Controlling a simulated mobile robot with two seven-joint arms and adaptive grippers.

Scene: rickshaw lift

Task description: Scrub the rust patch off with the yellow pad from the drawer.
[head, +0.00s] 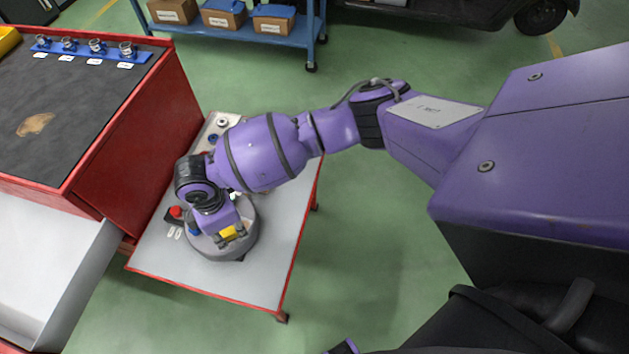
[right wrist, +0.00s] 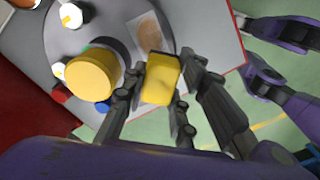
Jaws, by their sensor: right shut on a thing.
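My right gripper (head: 231,236) is over the round grey disc (head: 253,222) on the low table. It is shut on the yellow pad (head: 229,232). In the right wrist view the pad (right wrist: 162,76) sits between the two dark fingers. A pale plate with a brown, rust-coloured patch (right wrist: 151,30) lies just beyond the pad; I cannot tell whether the pad touches it. The arm hides this plate in the head view. Another brown patch (head: 35,124) is on the dark top of the red cabinet. My left gripper cannot be made out.
An open drawer (head: 50,262) juts from the red cabinet (head: 155,130) beside the grey table (head: 270,265). A round yellow thing (right wrist: 92,74) and a red button (head: 176,212) are near the gripper. A blue shelf (head: 235,32) with boxes stands behind.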

